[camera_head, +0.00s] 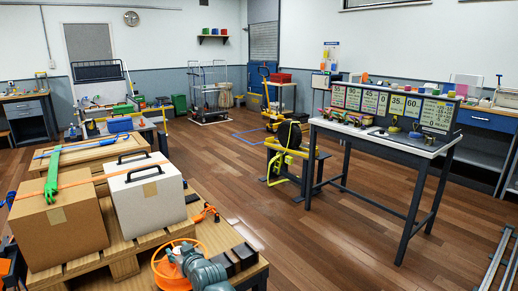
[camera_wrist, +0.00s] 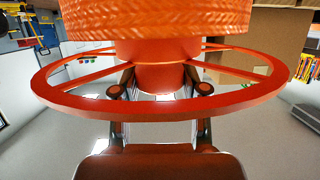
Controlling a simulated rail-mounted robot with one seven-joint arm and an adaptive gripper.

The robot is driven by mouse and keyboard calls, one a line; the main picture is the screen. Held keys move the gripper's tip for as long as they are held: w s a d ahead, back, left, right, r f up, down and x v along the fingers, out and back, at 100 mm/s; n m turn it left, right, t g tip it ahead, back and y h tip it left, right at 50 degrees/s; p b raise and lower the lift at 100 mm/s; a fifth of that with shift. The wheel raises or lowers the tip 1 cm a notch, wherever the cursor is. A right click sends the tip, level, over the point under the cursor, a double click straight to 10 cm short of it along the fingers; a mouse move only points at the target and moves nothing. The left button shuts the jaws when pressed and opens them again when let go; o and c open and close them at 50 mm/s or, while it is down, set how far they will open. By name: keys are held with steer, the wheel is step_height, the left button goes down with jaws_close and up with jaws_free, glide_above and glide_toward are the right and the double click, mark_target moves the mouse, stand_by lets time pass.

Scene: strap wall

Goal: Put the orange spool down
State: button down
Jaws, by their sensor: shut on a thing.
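The orange spool (camera_head: 170,284) is at the bottom of the head view, at the near part of the wooden bench (camera_head: 222,238). In the wrist view the spool (camera_wrist: 158,50) fills the upper middle, with its spoked flange towards the camera and orange webbing wound behind it. My gripper (camera_head: 184,262) is at the spool's centre. In the wrist view its two fingers are shut on the hub. I cannot tell whether the spool touches the bench top, as its underside is hidden.
A brown carton (camera_head: 60,228) with a green strap and a white case (camera_head: 146,196) stand on slats behind the spool. Dark blocks (camera_head: 246,255) lie right of my gripper. An orange-handled tool (camera_head: 206,213) lies near the bench edge. Open floor lies to the right.

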steer(key=w+d+r+m+t+h, duration=0.1)
steer(key=w+d+r+m+h, duration=0.2)
steer(key=d, duration=1.1)
steer(key=w+d+r+m+t+h, duration=0.1)
steer(key=w+d+r+m+h, duration=0.2)
steer(key=d, duration=1.1)
steer(key=w+d+r+m+t+h, duration=0.1)
steer(key=w+d+r+m+h, duration=0.2)
steer(key=d, duration=1.1)
step_height(320, 180, up, 16)
steer(key=w+n+p, duration=0.1)
steer(key=p, duration=1.5)
steer(key=shift+r+p, duration=0.15)
steer(key=shift+p, duration=0.2)
